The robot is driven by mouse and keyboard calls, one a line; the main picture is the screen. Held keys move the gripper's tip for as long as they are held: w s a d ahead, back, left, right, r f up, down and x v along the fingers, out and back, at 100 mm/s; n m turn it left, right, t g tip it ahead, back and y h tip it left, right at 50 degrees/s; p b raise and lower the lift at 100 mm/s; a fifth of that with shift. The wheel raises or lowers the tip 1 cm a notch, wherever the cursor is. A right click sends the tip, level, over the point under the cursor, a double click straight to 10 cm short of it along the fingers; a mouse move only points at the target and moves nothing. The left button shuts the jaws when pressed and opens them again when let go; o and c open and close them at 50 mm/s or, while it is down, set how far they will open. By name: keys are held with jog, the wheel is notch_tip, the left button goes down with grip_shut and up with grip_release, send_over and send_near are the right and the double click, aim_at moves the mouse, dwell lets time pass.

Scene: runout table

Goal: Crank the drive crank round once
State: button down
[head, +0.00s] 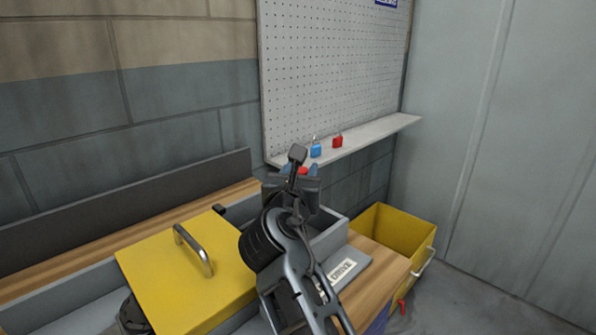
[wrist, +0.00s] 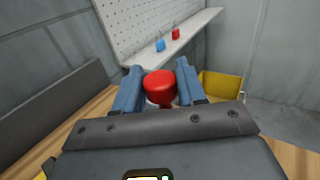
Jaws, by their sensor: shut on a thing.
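The drive crank shows only as its red knob (wrist: 160,88), between my fingers in the wrist view. In the head view a bit of the red knob (head: 303,170) shows between the blue fingers. My gripper (head: 302,168) is shut on this knob, one finger on each side; it also shows in the wrist view (wrist: 159,72). The crank's arm and shaft are hidden behind my gripper and arm. A plate marked DRIVE (head: 342,270) lies beside my arm at the table's right end.
A yellow cover (head: 170,270) with a metal handle (head: 193,250) lies left of my arm. A yellow bin (head: 405,238) stands right of the table. A blue padlock (head: 316,151) and a red padlock (head: 337,142) sit on the shelf (head: 385,129) under the pegboard (head: 330,70).

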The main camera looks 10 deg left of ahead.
jog(key=shift+s+d+m+g+h+p, duration=0.25)
jog(key=shift+m+h, duration=0.45)
jog(key=shift+h, duration=0.35)
jog(key=shift+s+d+m+g+h+p, duration=0.15)
jog(key=shift+s+m+g+h, duration=0.2)
jog(key=shift+m+h, duration=0.55)
jog(key=shift+s+d+m+g+h+p, duration=0.1)
jog(key=shift+s+d+m+g+h, duration=0.3)
jog(key=shift+h, duration=0.85)
jog(key=shift+w+a, duration=0.1)
jog(key=shift+a, duration=0.1)
jog(key=c, duration=0.8)
grip_release()
jog(key=shift+a, duration=0.1)
jog(key=shift+v, duration=3.9)
jog(key=shift+f, duration=0.15)
